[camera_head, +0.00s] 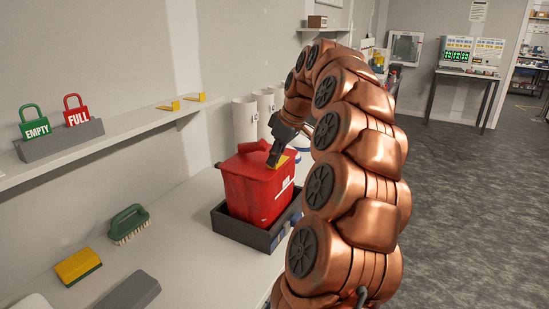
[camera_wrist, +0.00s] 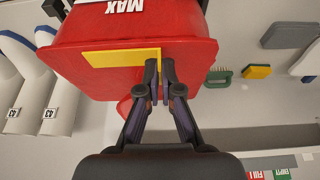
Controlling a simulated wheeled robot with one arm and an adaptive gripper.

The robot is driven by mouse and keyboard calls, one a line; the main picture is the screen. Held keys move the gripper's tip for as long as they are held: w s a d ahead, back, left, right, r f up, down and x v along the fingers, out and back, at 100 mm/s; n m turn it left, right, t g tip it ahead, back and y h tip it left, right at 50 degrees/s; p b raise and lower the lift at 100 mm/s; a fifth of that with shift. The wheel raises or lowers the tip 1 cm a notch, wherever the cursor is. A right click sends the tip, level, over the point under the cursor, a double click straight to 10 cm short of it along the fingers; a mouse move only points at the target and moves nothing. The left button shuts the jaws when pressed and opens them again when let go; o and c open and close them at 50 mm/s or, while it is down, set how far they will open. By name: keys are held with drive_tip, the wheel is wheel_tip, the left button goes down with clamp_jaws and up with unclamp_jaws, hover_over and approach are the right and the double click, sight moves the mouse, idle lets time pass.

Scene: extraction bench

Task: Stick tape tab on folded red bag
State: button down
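The folded red bag (camera_head: 258,190) stands in a black tray (camera_head: 238,232) on the bench, its creased top folded down. In the wrist view the red bag (camera_wrist: 190,28) fills the top and shows a "MAX" label. A yellow tape tab (camera_wrist: 118,58) lies flat along the red surface; I cannot tell whether it touches. My gripper (camera_wrist: 160,66) is shut on the tab's upturned end. In the head view my gripper (camera_head: 275,158) is at the bag's upper right edge, partly hiding the tab (camera_head: 291,157).
Two yellow tabs (camera_head: 182,102) sit on the wall shelf (camera_head: 130,124), beside green EMPTY (camera_head: 35,122) and red FULL (camera_head: 76,111) tags. A green brush (camera_head: 128,223) and yellow sponge (camera_head: 78,266) lie on the bench. White cylinders (camera_head: 246,120) stand behind the bag.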

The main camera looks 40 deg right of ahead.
drive_tip(key=c, duration=1.8)
unclamp_jaws()
drive_tip(key=o, duration=0.6)
drive_tip(key=shift+c, duration=0.2)
drive_tip(key=shift+r, duration=0.15)
drive_tip(key=v, duration=0.7)
drive_tip(key=shift+s, duration=0.1)
